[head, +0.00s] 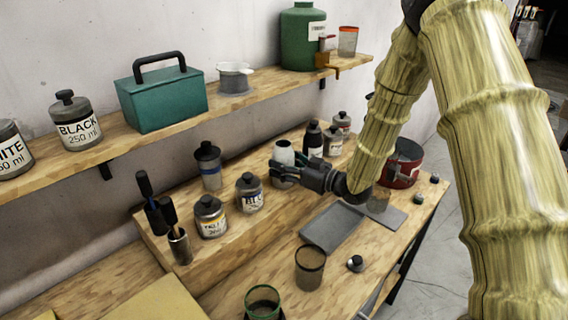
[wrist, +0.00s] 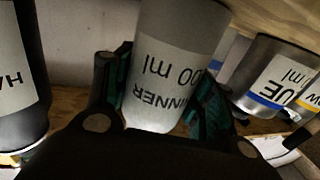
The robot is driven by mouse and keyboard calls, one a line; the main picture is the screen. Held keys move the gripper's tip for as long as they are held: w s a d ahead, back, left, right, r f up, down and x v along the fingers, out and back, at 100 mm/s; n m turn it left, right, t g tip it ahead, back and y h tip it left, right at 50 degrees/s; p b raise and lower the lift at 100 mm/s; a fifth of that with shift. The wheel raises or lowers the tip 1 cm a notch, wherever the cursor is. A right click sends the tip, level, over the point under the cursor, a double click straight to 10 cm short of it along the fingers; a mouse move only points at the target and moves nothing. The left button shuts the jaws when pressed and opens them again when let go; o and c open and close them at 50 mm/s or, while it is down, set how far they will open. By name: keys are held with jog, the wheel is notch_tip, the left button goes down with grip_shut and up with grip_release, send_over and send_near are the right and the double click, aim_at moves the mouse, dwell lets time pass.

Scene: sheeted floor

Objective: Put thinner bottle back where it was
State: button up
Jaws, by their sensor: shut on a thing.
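The thinner bottle (head: 284,153) is grey with a pale label, on or just above the raised wooden step at the wall. My gripper (head: 285,174) is shut around its body. In the wrist view the thinner bottle (wrist: 172,70) fills the space between the two dark green finger pads, its label upside down. The bottle looks about upright in the head view. Its base is hidden behind my gripper in the head view, so I cannot tell whether it touches the step.
A blue-labelled jar (head: 249,193) stands left of my gripper, a dark bottle (head: 313,139) close on its right. Further left are a yellow-labelled jar (head: 210,217) and a brush cup (head: 179,245). The upper shelf (head: 225,107) overhangs behind. A grey tray (head: 331,228) lies in front.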

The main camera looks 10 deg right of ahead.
jog(key=shift+f, duration=0.15)
jog(key=o, duration=1.3)
jog(key=shift+o, duration=0.2)
jog(key=shift+r, duration=0.2)
jog(key=b+v, duration=0.4)
jog(key=v, duration=0.8)
jog(key=shift+s, duration=0.1)
